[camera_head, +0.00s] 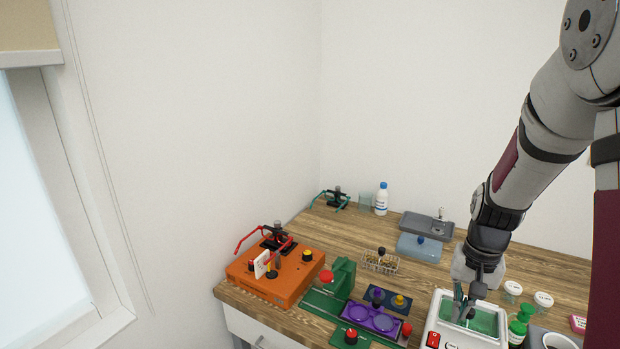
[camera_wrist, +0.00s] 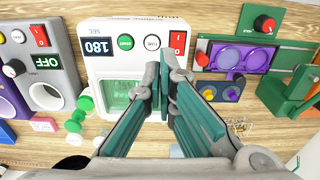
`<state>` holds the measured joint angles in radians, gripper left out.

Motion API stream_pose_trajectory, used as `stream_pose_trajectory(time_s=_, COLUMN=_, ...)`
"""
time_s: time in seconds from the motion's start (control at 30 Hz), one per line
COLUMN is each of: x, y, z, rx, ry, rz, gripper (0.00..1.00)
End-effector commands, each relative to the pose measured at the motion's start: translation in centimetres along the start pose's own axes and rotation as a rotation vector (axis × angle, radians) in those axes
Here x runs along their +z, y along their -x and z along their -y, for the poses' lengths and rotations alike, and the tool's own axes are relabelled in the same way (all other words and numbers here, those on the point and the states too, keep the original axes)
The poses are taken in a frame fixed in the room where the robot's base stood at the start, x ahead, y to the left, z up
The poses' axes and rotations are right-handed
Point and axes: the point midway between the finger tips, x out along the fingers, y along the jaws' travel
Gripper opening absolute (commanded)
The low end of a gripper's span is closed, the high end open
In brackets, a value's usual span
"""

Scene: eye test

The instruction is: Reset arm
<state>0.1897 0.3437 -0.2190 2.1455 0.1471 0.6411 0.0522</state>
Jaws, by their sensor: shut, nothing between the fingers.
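My gripper (camera_head: 466,308) has green-grey fingers and points down over a white device (camera_head: 433,322) with a green window at the front right of the bench. The wrist view shows the gripper (camera_wrist: 165,70) shut and empty, its fingertips together in front of the white device (camera_wrist: 142,28). That device has a "180" display, a green START button, a FUNC button and a red switch. The fingers hide part of its green window. I cannot tell whether the fingertips touch the device.
On the wooden bench (camera_head: 335,236) stand an orange box (camera_head: 262,284) at the left, a purple two-well plate (camera_head: 370,318) and a tube rack (camera_head: 380,263). A white bottle (camera_head: 381,200) stands at the back. Green bottles (camera_head: 518,328) and small jars stand close right of the device.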

Motion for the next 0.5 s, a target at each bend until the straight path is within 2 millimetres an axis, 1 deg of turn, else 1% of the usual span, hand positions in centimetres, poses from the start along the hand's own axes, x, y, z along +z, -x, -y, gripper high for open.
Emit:
stream_pose_trajectory(time_s=0.03, x=0.5, y=1.6, z=0.8, rx=-0.015, ry=0.023, rz=-0.022, gripper=0.0)
stream_pose_trajectory(time_s=0.17, x=2.5, y=6.0, z=2.7, rx=-0.053, ry=0.098, rz=-0.077, gripper=0.0)
stream_pose_trajectory(time_s=0.2, x=3.3, y=7.3, z=3.2, rx=-0.064, ry=0.123, rz=-0.094, gripper=0.0)
stream_pose_trajectory(time_s=0.3, x=5.4, y=10.3, z=4.3, rx=-0.087, ry=0.185, rz=-0.139, gripper=0.0)
stream_pose_trajectory(time_s=0.37, x=6.8, y=11.9, z=4.8, rx=-0.098, ry=0.223, rz=-0.165, gripper=0.0)
stream_pose_trajectory(time_s=0.5, x=10.2, y=15.2, z=5.6, rx=-0.119, ry=0.311, rz=-0.232, gripper=0.0)
